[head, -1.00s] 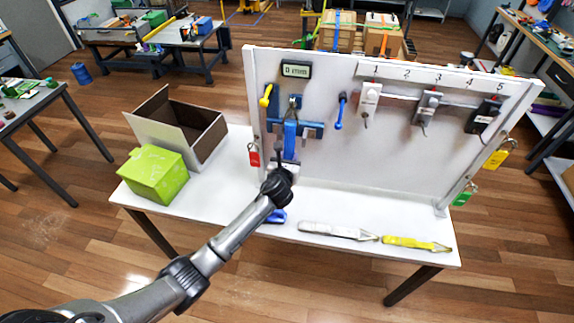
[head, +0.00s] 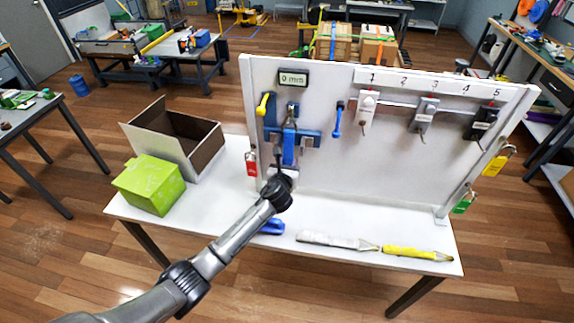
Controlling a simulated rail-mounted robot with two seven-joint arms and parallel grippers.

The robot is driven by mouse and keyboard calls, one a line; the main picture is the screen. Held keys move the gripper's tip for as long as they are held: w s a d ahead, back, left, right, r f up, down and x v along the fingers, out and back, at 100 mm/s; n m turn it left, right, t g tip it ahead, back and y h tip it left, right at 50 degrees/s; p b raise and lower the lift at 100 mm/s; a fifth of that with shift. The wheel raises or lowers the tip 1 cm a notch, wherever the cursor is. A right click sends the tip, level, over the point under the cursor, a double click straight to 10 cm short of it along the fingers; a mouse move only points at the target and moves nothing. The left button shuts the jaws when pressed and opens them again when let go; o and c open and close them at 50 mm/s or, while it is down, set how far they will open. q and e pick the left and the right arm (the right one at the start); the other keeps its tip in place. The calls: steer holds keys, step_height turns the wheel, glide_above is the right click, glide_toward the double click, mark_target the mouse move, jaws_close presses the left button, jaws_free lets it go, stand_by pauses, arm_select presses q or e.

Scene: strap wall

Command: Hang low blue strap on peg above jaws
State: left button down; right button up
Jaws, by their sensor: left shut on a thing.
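The blue strap (head: 289,150) hangs upright in front of the blue jaws (head: 309,139) on the white wall panel. A grey metal end shows at its top, near the peg; whether it sits over the peg is too small to tell. My left gripper (head: 278,172) is at the strap's lower end, shut, its fingers mostly hidden by its own wrist. Another blue piece (head: 271,227) lies on the table, partly behind my left arm. My right gripper is not in view.
A display reading 0 mm (head: 293,79) is above the jaws. A yellow handle (head: 264,104) and a blue handle (head: 337,120) flank them. A white strap (head: 335,240) and yellow strap (head: 410,253) lie on the table. A green box (head: 150,185) and open carton (head: 205,150) stand left.

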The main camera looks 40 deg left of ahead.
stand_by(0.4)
arm_select(q)
steer(key=c, duration=0.6)
jaws_free()
steer(key=shift+s, duration=0.1)
steer(key=shift+s+d+r, duration=0.1)
steer(key=shift+s+d, duration=0.05)
steer(key=shift+s, duration=0.05)
steer(key=p+v, duration=0.1)
steer(key=v, duration=1.2)
